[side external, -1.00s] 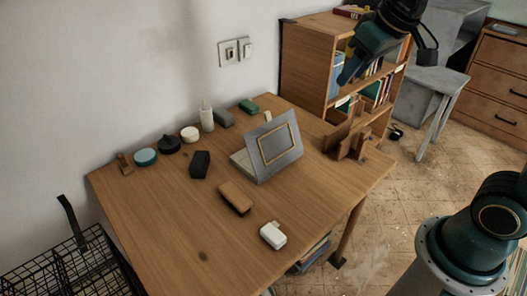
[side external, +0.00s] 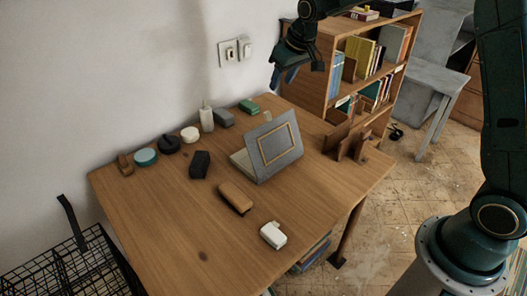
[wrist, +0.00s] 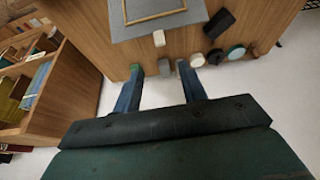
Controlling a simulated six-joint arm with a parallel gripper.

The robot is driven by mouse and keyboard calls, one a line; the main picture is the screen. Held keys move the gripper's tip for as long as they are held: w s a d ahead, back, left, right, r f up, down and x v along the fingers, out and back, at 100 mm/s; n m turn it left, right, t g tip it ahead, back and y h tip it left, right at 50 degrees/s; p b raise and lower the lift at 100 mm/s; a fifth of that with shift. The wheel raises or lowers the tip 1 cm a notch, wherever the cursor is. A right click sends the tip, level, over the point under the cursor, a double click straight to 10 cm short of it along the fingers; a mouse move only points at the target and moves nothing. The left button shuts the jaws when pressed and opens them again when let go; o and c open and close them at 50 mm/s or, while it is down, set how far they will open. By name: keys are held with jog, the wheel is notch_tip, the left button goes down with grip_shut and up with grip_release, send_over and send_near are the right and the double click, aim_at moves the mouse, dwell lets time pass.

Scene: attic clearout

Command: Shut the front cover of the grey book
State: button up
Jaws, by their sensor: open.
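The grey book lies on the wooden table (side external: 165,215). Its grey front cover (side external: 280,146), with a gold rectangular border, stands raised at a steep tilt, and pale pages (side external: 242,162) show at its left. The cover also shows at the top of the wrist view (wrist: 185,16). My gripper (side external: 284,76) is open and empty, in the air above and behind the book near the table's back edge, apart from the cover. In the wrist view its two blue fingers (wrist: 160,72) are spread, pointing toward the table's back edge.
Behind the cover stands a small cream block (wrist: 159,38). A white bottle (side external: 207,118), a green block (side external: 249,106) and several small items line the back. Brown wooden pieces (side external: 347,141) stand right of the book. A bookshelf (side external: 318,70) adjoins the table. The front left tabletop is clear.

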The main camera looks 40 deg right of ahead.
aim_at(268, 112)
jog(key=shift+w+f, duration=0.25)
jog(key=shift+w, duration=0.05)
jog(key=x, duration=1.3)
jog(key=shift+f, duration=0.35)
grip_shut()
